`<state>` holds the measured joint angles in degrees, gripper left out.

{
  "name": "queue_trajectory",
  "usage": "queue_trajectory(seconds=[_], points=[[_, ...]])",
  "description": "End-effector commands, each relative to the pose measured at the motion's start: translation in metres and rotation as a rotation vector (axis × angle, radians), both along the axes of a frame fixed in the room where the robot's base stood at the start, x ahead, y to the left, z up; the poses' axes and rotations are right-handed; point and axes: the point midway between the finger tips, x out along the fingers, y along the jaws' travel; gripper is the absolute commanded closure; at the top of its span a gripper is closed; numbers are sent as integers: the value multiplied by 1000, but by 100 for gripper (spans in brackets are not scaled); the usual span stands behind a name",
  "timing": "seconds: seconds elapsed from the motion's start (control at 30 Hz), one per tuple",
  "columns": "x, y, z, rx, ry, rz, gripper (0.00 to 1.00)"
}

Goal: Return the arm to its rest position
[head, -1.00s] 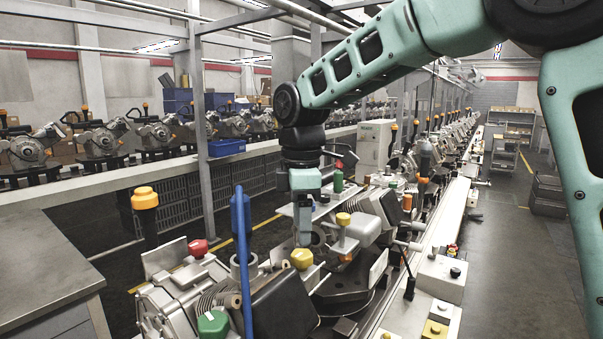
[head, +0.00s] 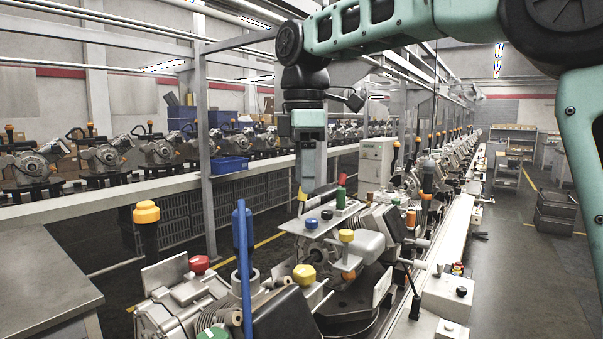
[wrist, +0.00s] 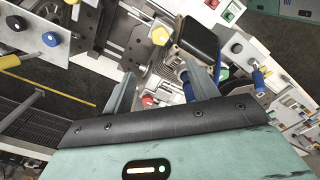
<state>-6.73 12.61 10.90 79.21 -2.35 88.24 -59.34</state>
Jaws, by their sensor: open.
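My gripper (head: 317,188) hangs from my teal arm, pointing down, above the fixture line in the head view. Its jaws are open with nothing between them. In the wrist view the two grey fingers stand apart (wrist: 160,75), with fixtures below. The fingertips look clear of the parts, though in the head view they overlap a plate with coloured knobs (head: 330,218) behind or below them.
A grey table (head: 40,262) is at left. A steel post (head: 206,150) rises behind. The aisle floor at right is free.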

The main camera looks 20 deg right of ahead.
Motion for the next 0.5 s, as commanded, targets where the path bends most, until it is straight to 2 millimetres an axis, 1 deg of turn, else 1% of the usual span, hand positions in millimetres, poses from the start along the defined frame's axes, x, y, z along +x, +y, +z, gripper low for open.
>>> queue_trajectory(seconds=[0.17,0.27,0.37,0.47,0.5], points=[[0,0,-1,0,0,0,41],[-7,8,-10,4,3,-13,41],[-24,26,-35,14,8,-54,41],[-54,51,-72,31,12,-128,41],[-69,60,-89,37,16,-163,41]])
